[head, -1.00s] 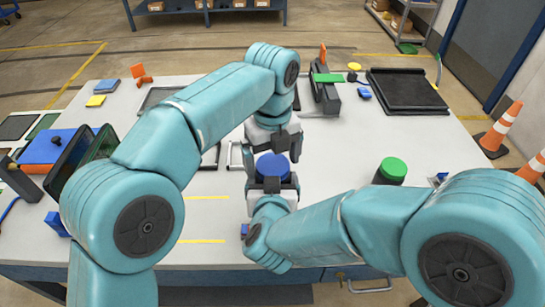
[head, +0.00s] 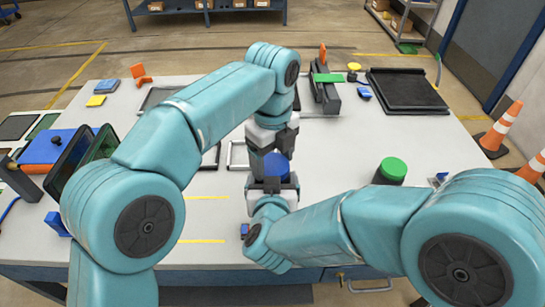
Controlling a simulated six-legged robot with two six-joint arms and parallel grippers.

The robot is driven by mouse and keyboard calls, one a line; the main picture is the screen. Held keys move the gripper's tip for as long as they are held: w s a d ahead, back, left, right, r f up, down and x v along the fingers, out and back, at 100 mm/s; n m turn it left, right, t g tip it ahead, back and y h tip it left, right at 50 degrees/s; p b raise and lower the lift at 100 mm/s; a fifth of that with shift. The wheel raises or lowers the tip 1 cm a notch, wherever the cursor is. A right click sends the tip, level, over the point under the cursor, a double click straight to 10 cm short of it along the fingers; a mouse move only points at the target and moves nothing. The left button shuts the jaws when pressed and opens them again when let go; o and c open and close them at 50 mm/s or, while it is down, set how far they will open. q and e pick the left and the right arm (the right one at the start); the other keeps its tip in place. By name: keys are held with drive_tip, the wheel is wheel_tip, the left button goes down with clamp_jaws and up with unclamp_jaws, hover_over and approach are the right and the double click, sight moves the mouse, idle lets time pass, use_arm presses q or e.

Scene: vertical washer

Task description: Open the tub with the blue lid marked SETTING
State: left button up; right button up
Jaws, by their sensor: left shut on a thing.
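The blue lid (head: 276,166) shows between my two grippers near the middle of the table; no lettering on it is readable. My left gripper (head: 274,143) reaches down from above and is shut on the blue lid. My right gripper (head: 273,184) comes from the near side, its dark fingers just below the lid, around where the tub is. The tub body is mostly hidden by the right gripper, so I cannot tell how firmly it is held or whether lid and tub are apart.
A dark tub with a green lid (head: 393,170) stands to the right on the pale table (head: 440,150). A black tray (head: 405,90) lies at the back right. Dark upright panels (head: 68,160) and a blue box (head: 45,147) are at the left.

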use_arm(q)
drive_tip(key=o, duration=1.2)
drive_tip(key=shift+c, duration=0.2)
drive_tip(key=shift+r, duration=2.2)
drive_tip(key=shift+c, duration=0.3)
drive_tip(key=r+m, duration=0.1)
drive_tip(key=a+r+m, duration=0.1)
drive_tip(key=r+m, duration=0.1)
drive_tip(key=shift+s+r, duration=0.15)
drive_tip(key=shift+r, duration=0.05)
drive_tip(key=shift+d+r, duration=0.2)
drive_tip(key=shift+r, duration=0.05)
drive_tip(key=shift+w+d+f, duration=0.15)
drive_tip(key=shift+w+d, duration=0.05)
drive_tip(key=shift+d, duration=0.05)
drive_tip(key=shift+d+f, duration=0.1)
drive_tip(key=shift+f, duration=3.9)
